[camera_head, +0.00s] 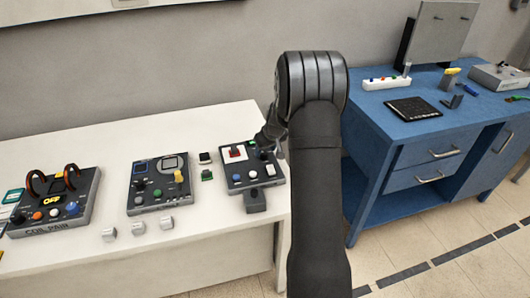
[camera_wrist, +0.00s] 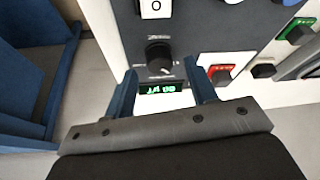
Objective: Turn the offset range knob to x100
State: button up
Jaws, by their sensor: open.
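A black round knob (camera_wrist: 159,57) sits on a dark grey instrument panel in the wrist view. Small print around it is too small to read, so I cannot tell its setting or confirm its name. My gripper (camera_wrist: 159,70) is open, with one blue finger to each side of the gap. The knob shows just beyond the fingertips, roughly centred between them; I cannot tell whether they touch it. A small green-lit display (camera_wrist: 163,88) shows between the fingers. In the head view my gripper (camera_head: 271,138) is over the upper right of the right-hand instrument (camera_head: 238,184), hiding part of it.
On the white table (camera_head: 110,160) stand a middle instrument (camera_head: 145,199) and a coil pair unit (camera_head: 85,205). A blue workbench (camera_head: 385,135) stands at right. A red switch (camera_wrist: 221,74) is near the right finger.

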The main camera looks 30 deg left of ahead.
aim_at(264, 155)
jog(key=shift+x, duration=1.25)
jog(key=c, duration=1)
